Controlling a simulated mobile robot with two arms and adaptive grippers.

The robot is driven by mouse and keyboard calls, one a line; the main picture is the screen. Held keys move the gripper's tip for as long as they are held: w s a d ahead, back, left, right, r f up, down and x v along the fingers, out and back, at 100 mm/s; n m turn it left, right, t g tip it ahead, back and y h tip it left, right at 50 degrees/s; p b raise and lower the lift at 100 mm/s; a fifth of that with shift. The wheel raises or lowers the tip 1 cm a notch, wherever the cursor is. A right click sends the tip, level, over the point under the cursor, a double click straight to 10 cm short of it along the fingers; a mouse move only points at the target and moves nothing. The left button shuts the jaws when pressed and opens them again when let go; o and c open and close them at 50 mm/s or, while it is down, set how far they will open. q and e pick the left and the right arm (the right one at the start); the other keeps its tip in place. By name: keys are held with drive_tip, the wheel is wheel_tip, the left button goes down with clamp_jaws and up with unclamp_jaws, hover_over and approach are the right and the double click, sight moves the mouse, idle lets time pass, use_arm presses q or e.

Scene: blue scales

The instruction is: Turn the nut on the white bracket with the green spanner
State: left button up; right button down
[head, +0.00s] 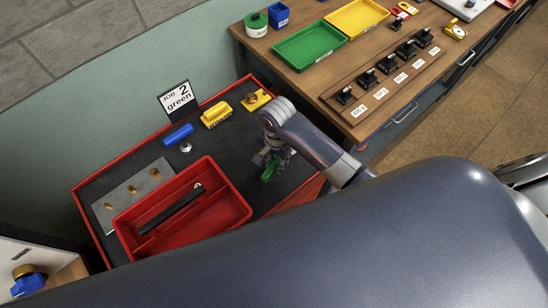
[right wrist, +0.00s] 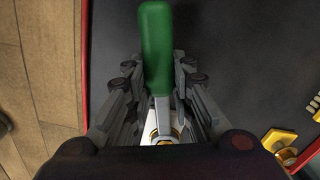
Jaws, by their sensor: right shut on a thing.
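My right gripper (head: 272,157) is over the right part of the dark tray-like bench top. In the right wrist view, the gripper (right wrist: 160,88) is shut on the green spanner (right wrist: 156,45), whose green handle sticks out past the fingers. Its green handle (head: 269,172) also shows below the gripper in the head view. In the right wrist view, the spanner's metal shaft runs down to a brass-coloured nut (right wrist: 152,134) on the white bracket (right wrist: 146,140). Whether the jaw sits around the nut is hidden. The bracket is hidden in the head view. My left gripper is out of view.
A yellow bracket (head: 262,98), yellow block (head: 216,113), blue block (head: 179,135) and loose nut (head: 185,147) lie along the back. A red tote (head: 243,206) and grey plate (head: 105,207) stand left. A job card (head: 177,99) stands behind. A wooden bench (head: 335,70) is right.

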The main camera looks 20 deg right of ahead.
idle(0.3)
drive_tip(key=shift+s+d+n, duration=0.6)
drive_tip(key=shift+s+n, duration=0.05)
drive_tip(key=shift+n, duration=0.25)
drive_tip(key=shift+s+d+n, duration=0.5)
drive_tip(key=shift+d+n, duration=0.1)
drive_tip(key=shift+n, duration=0.3)
drive_tip(key=shift+s+d+f+n, duration=0.1)
drive_tip(key=shift+s+d+n, duration=0.35)
drive_tip(key=shift+d+n, duration=0.35)
drive_tip(key=shift+a, duration=0.1)
